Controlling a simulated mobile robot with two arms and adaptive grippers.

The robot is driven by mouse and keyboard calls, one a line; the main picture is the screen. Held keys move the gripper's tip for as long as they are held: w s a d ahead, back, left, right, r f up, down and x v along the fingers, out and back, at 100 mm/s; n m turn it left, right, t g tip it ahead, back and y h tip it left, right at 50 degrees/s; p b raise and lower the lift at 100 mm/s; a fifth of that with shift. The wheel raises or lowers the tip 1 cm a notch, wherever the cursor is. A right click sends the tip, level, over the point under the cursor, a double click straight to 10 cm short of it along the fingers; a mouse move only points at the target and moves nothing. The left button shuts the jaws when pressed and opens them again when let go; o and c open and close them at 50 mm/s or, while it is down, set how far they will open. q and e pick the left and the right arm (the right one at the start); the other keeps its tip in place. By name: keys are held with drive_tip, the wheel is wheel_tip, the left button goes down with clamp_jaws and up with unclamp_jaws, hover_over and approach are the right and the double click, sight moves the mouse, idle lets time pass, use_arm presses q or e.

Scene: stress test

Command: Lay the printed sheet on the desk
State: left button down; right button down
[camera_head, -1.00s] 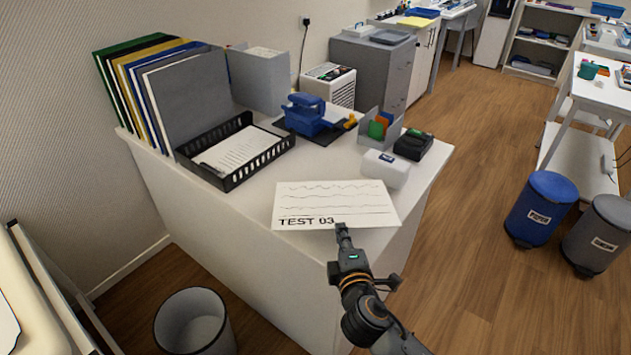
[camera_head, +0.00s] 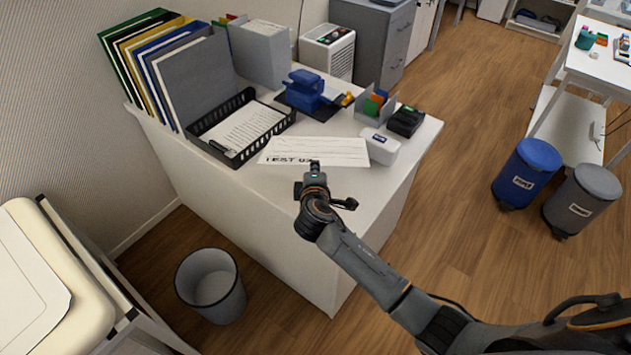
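The printed sheet (camera_head: 318,149) is white with wavy lines and the text "TEST 03", partly covered by my gripper. It lies over the front part of the white desk (camera_head: 231,184), close to level; I cannot tell whether it touches the top. My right gripper (camera_head: 314,166) is at the sheet's near edge, its fingers closed on that edge. My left gripper is not in view.
A black paper tray (camera_head: 222,150), a blue hole punch (camera_head: 304,92), a white box (camera_head: 379,146) and a black stapler-like item (camera_head: 405,121) stand around the sheet. A waste bin (camera_head: 211,285) is on the floor at left. A blue bin (camera_head: 527,168) stands at right.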

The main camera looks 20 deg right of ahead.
wheel_tip(320, 180, down, 9)
drive_tip(key=b, duration=0.7)
drive_tip(key=shift+r, duration=0.1)
drive_tip(key=c, duration=1.7)
unclamp_jaws()
